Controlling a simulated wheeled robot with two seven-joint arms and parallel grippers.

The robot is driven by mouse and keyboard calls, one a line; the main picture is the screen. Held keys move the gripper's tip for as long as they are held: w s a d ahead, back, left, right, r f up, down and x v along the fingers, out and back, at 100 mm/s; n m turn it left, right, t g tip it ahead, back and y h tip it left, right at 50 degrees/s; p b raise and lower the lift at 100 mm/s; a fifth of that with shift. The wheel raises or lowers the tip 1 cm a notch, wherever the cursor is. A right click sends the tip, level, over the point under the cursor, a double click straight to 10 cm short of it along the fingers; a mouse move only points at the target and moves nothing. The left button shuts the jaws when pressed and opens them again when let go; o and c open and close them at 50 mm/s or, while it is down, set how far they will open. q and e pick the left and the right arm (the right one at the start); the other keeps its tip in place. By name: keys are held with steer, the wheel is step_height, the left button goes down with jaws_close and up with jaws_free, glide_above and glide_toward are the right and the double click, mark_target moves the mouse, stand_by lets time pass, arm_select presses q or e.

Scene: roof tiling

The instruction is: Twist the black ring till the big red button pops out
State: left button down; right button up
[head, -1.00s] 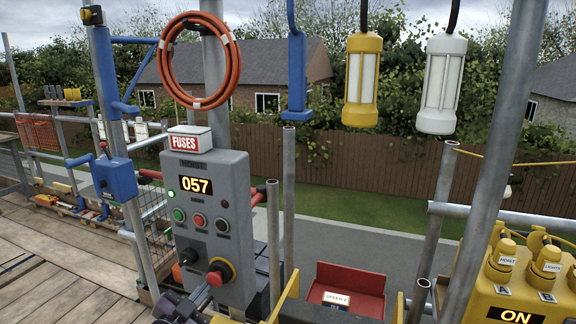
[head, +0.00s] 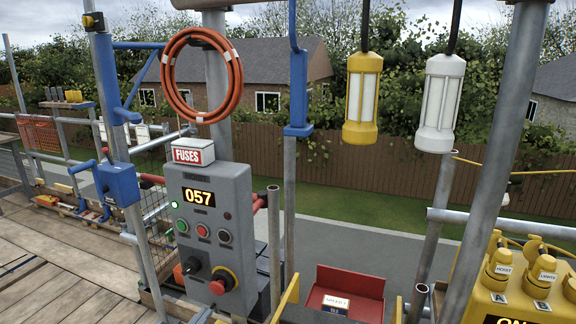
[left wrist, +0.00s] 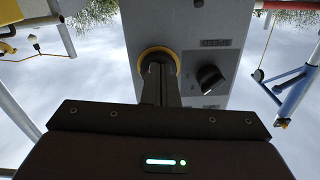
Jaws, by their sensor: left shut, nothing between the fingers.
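The grey control box (head: 210,225) stands left of centre in the head view, its display reading 057. The big red button (head: 221,279) is at its lower right, with a black ring and a yellow collar around its base. A black knob (head: 191,265) sits left of it. My right gripper is out of view.
Small green, red and grey buttons (head: 203,230) are higher on the box, under a FUSES sign (head: 193,152). A red tray (head: 345,290) lies to the right, and a yellow switch box (head: 515,285) further right. Scaffold poles (head: 274,250) stand close beside the box.

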mark_target(235, 287)
arm_select(q)
steer(key=w+d+n, duration=0.1)
steer(key=n, duration=0.1)
steer(key=w+d+n, duration=0.1)
steer(key=d+n, duration=0.1)
steer(key=n, duration=0.1)
steer(key=w+d+n+b, duration=0.1)
steer(key=d+n, duration=0.1)
steer(key=shift+w+d+r+n, duration=0.15)
steer(key=shift+w+r+n, duration=0.05)
steer(key=shift+r+n, duration=0.1)
steer(key=shift+w+d, duration=0.2)
steer(key=shift+w, duration=0.35)
steer(key=shift+w+a+r, duration=0.15)
steer(key=shift+a+r, duration=0.25)
stand_by(0.6)
